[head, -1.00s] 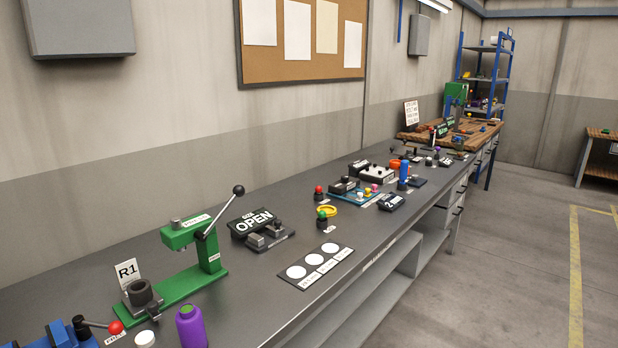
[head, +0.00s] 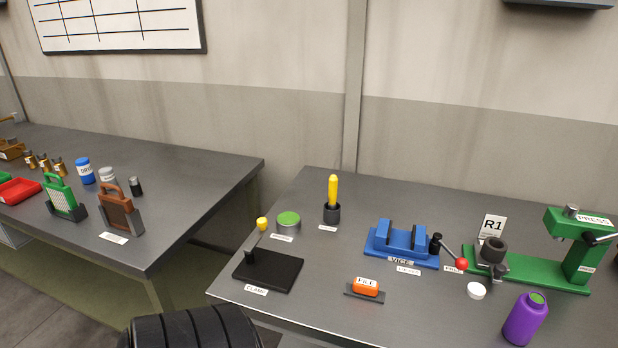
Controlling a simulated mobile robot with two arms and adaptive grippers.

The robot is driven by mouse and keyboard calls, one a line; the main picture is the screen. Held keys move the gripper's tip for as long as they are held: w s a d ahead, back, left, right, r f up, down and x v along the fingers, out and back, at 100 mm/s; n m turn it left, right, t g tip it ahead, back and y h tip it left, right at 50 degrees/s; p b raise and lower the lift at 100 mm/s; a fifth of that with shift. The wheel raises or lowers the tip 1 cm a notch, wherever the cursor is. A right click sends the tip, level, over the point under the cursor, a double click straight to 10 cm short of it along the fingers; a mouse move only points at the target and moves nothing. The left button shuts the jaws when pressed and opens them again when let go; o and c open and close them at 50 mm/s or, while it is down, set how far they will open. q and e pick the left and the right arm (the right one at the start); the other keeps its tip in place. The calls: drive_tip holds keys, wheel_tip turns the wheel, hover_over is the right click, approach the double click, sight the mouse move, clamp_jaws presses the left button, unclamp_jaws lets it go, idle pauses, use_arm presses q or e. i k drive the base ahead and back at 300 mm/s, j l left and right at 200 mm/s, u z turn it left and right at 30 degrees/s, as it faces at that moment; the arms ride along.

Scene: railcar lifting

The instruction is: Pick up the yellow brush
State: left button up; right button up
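A yellow brush (head: 333,190) stands upright in a small dark cup (head: 332,214) toward the back left of the grey bench. Its yellow handle points up; its lower end is hidden inside the cup. A small label lies in front of the cup. Neither of my grippers shows in the head view, so their states cannot be seen.
Near the brush are a green-topped tin (head: 289,222), a black clamp plate (head: 268,269) with a yellow-knobbed lever, a blue vice (head: 401,242) and an orange file block (head: 365,287). A green press (head: 570,250) and purple bottle (head: 525,318) stand right. A gap separates another bench (head: 200,180).

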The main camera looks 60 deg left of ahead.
sight(333, 179)
drive_tip(key=u, duration=1.8)
